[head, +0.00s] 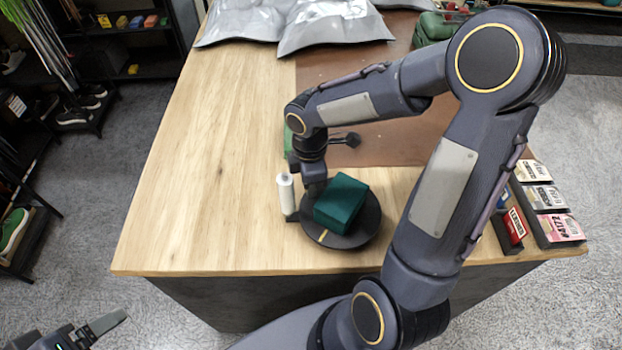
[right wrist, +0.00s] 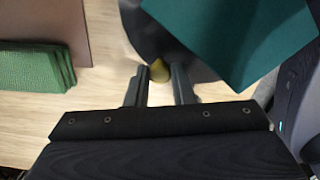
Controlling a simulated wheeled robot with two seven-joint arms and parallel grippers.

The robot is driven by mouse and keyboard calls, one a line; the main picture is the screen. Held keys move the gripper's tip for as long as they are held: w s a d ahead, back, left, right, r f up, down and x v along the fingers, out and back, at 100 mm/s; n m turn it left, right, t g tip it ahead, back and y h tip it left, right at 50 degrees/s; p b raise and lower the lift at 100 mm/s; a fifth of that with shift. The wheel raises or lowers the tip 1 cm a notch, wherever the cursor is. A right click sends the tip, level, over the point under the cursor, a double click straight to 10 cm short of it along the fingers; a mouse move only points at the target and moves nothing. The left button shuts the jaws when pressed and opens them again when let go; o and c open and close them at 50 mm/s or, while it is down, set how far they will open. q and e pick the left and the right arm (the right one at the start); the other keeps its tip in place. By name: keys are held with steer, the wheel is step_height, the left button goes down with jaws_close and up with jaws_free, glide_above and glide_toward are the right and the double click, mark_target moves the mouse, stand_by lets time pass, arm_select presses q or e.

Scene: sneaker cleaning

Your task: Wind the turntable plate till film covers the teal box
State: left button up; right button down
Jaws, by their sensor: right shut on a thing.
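The teal box (head: 341,203) sits on the dark round turntable plate (head: 357,238) near the front of the wooden table. A white roll (head: 286,195), seemingly the film, stands upright left of the plate. I cannot make out film on the box. My right gripper (head: 315,186) is at the plate's far left edge. In the right wrist view my right gripper's fingers (right wrist: 159,84) are shut on a yellow knob (right wrist: 159,70) at the plate (right wrist: 142,30), beside the teal box (right wrist: 232,35). The head view hides the knob. My left gripper (head: 104,323) is low at the left, off the table; its jaws are unclear.
Grey plastic bags (head: 330,27) lie at the table's back. Folded green cloths (right wrist: 35,68) lie by the brown mat (head: 390,139). A dark card holder (head: 548,215) is on the right. The table's left side (head: 215,150) is clear.

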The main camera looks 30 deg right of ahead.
stand_by(0.4)
steer(key=c, duration=1.3)
jaws_free()
steer(key=shift+o, duration=0.2)
steer(key=shift+r, duration=0.1)
